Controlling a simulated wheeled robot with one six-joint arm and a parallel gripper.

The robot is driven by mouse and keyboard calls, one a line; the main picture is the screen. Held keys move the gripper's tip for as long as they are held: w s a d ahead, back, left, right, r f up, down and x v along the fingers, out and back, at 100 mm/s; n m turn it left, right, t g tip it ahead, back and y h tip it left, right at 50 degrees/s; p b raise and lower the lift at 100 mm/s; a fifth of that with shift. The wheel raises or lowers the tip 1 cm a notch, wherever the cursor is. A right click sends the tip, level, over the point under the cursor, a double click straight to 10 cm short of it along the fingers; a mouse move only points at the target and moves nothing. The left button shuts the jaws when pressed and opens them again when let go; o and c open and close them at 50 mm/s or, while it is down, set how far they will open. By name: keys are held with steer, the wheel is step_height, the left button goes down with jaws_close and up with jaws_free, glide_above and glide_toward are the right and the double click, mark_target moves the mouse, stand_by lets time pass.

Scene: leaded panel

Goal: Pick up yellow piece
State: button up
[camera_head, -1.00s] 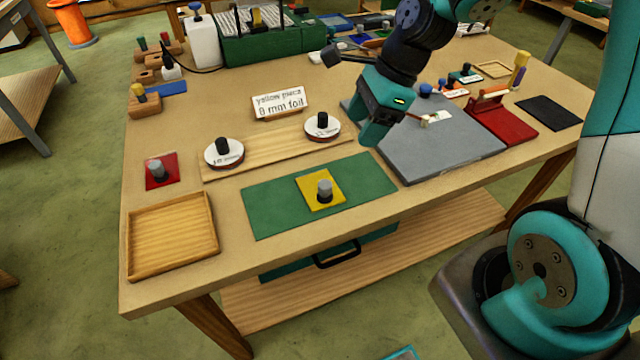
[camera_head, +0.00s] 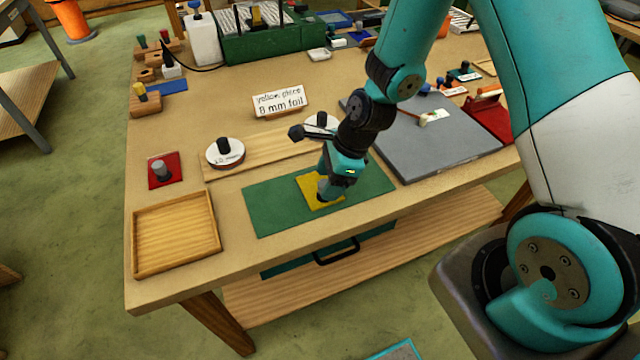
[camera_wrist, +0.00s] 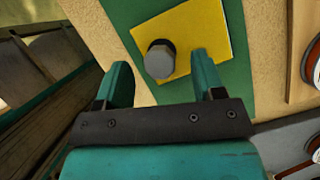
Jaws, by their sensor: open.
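The yellow piece (camera_head: 310,187) is a flat square lying on the green mat (camera_head: 266,208); it also shows in the wrist view (camera_wrist: 195,29). A grey knob with a dark base (camera_wrist: 160,58) stands up from it. The knob appears between and beyond the fingertips, with nothing held.
A wooden tray (camera_head: 137,240) and a red piece with a grey knob (camera_head: 161,170) lie to the left. A grey board (camera_head: 440,150) lies to the right.

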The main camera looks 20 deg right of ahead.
mark_target(324, 183)
steer(key=shift+x, duration=1.35)
steer(key=c, duration=1)
steer(key=shift+o, duration=0.2)
step_height(324, 183, up, 20)
steer(key=b, duration=0.1)
steer(key=o, duration=0.3)
steer(key=c, duration=0.3)
